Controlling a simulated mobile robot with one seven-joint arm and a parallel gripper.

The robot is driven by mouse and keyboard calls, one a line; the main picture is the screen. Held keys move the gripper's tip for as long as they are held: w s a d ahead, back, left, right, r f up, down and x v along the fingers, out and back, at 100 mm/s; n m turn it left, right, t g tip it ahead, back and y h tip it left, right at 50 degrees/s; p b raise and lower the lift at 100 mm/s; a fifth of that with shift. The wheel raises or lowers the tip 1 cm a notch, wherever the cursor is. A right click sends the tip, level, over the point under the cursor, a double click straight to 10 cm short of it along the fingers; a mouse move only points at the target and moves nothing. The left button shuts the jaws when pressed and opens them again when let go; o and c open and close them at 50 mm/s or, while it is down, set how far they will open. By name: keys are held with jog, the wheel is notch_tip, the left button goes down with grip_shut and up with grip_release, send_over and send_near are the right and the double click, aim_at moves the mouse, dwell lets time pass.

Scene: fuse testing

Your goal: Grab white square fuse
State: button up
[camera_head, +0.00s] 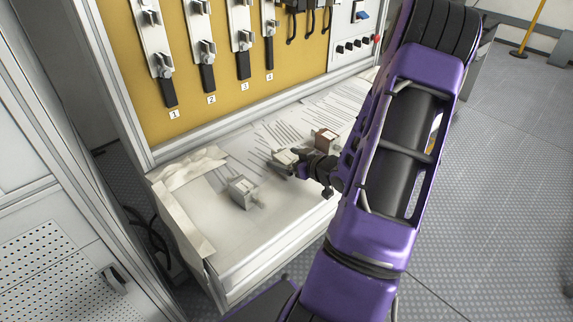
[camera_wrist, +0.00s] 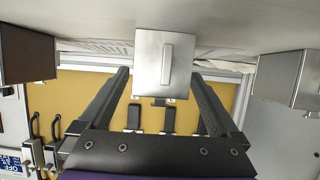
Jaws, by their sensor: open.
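The white square fuse (camera_head: 284,158) sits on the white shelf below the panel, in the middle of a row of three blocks. In the wrist view this fuse (camera_wrist: 147,62) is a pale grey square block with a raised bar on its face. My gripper (camera_wrist: 160,76) is open, with one dark finger on each side of the fuse in the picture. I cannot tell whether the fingers touch it. In the head view my gripper (camera_head: 297,166) is right at the fuse, and my arm hides part of the shelf behind.
A grey block (camera_head: 241,190) stands to the left and a brown block (camera_head: 325,138) to the right. In the wrist view the brown block (camera_wrist: 25,55) is left and the grey one (camera_wrist: 287,80) right. A yellow panel (camera_head: 140,85) with numbered switches rises behind.

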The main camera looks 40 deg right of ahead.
grip_shut()
dwell(0.3)
